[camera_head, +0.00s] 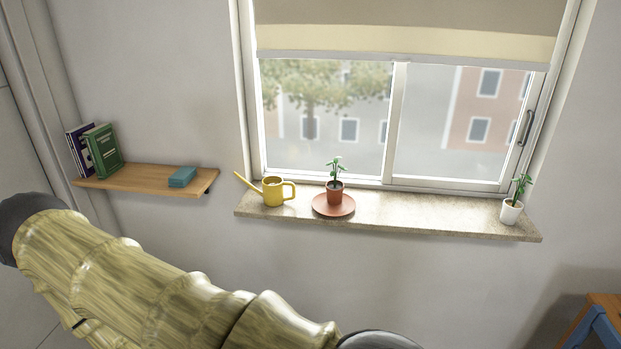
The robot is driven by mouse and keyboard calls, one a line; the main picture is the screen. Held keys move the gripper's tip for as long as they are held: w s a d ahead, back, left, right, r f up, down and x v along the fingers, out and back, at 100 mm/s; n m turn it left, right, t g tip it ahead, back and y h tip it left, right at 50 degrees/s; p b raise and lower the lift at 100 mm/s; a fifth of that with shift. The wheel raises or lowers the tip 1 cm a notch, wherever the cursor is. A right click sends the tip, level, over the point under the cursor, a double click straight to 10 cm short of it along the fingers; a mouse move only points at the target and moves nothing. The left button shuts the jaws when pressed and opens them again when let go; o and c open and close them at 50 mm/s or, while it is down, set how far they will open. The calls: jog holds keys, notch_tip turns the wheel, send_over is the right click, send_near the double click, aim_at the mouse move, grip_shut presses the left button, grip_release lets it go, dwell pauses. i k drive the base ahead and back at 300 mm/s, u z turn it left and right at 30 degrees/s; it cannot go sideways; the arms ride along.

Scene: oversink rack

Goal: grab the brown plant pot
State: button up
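The brown plant pot (335,197) is a small reddish-brown pot with a green seedling in it. It stands upright on a round reddish-brown saucer (333,210) on the window sill, left of the sill's middle. My arm crosses the lower left of the picture, below and in front of the sill. My gripper is not in view; the arm runs out of the bottom edge.
A yellow watering can (272,192) stands close left of the saucer. A white potted plant (511,211) is at the right end of the stone sill (430,213). A wooden shelf (135,180) holds books (103,151) and a blue box (182,177).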

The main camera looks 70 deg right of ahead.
aim_at(335, 188)
jog(key=z, duration=0.05)
jog(key=i, duration=0.25)
jog(key=z, duration=2.4)
